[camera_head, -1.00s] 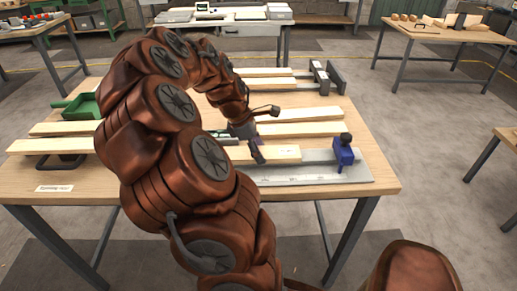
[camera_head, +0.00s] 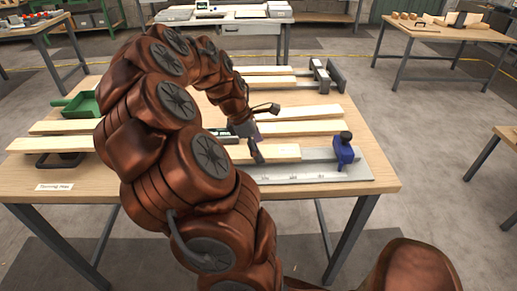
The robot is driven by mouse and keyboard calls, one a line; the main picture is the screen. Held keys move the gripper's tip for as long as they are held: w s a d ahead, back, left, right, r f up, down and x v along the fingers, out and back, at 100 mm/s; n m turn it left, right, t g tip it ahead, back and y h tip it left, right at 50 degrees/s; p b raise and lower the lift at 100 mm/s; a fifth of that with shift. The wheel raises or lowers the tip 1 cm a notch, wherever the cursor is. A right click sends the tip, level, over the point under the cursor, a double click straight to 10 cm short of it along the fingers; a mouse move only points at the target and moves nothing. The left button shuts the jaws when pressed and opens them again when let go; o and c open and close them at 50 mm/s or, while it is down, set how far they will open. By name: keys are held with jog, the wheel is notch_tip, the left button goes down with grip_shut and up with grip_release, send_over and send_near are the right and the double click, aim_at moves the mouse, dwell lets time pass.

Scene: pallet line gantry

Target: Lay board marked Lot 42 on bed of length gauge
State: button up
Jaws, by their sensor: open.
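A pale board (camera_head: 280,153) lies over the grey bed (camera_head: 310,174) of the length gauge, with its right end a little left of the blue stop (camera_head: 343,152). Whether it rests flat on the bed along its full length cannot be told, as my arm hides its left part. My gripper (camera_head: 256,148) is open at this board, one dark finger showing in front of its near edge. Whether the finger touches the wood is unclear. No lot marking is readable on any board, so I cannot tell which is Lot 42.
Another pale board (camera_head: 305,128) lies just behind the gauge. More boards lie at the left (camera_head: 48,145) and the back (camera_head: 265,83) of the table. A green tray (camera_head: 82,105) stands at the left, and dark metal stops (camera_head: 328,76) at the back right. The table's front right is clear.

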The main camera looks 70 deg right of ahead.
jog(key=b+v, duration=0.1)
jog(key=v, duration=1)
jog(key=shift+w+r, duration=0.25)
jog(key=shift+r, duration=0.1)
jog(key=shift+a, duration=0.1)
jog(key=w+a+f+m+t, duration=0.1)
jog(key=w+a+m, duration=0.1)
jog(key=a, duration=0.9)
jog(key=w+a+f+m+t, duration=0.1)
jog(key=w+a+f, duration=0.15)
jog(key=a, duration=0.85)
jog(key=s+a+f+m+y, duration=0.1)
jog(key=s+a+f, duration=0.2)
jog(key=a, duration=0.6)
jog(key=s+a+f, duration=0.3)
jog(key=s+a, duration=0.2)
jog(key=a, duration=0.3)
jog(key=shift+s+a+m+y, duration=0.15)
jog(key=shift+a+m+y, duration=0.25)
